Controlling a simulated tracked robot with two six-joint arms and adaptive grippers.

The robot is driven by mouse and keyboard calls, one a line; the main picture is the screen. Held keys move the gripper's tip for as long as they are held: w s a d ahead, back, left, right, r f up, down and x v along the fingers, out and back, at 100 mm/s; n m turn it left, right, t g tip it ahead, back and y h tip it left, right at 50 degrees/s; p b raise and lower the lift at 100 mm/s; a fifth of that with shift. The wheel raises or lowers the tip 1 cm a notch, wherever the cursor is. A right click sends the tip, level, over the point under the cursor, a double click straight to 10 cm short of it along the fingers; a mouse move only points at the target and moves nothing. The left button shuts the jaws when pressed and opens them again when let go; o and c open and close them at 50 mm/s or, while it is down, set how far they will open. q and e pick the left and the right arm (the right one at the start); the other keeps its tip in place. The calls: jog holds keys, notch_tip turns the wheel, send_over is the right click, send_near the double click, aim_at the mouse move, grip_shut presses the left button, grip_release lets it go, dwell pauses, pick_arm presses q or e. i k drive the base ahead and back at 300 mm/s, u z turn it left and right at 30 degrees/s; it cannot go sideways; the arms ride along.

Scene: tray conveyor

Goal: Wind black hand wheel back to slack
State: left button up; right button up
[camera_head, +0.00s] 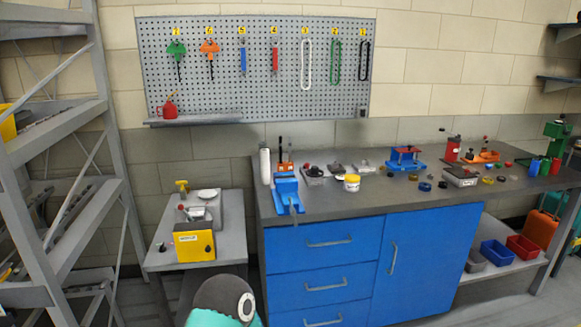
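I cannot make out a black hand wheel with certainty. A small black round part (208,249) shows on the front of a yellow box (194,243), on the low grey side table at the left. It is too small to tell whether it is a wheel. Behind the box is a grey machine (206,209) with a red-knobbed lever (182,208). A dark and teal rounded part of my own arm is at the bottom edge. Neither of my grippers is in view.
A grey rack (65,150) stands at the left of the low side table (234,230). The blue-fronted workbench (330,245) at the right carries a blue vise (288,193), a yellow-white tub (352,183) and small parts. A pegboard (270,105) with tools hangs behind.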

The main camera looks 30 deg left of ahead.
aim_at(313, 172)
jog(key=u, duration=0.4)
jog(key=i, duration=0.9)
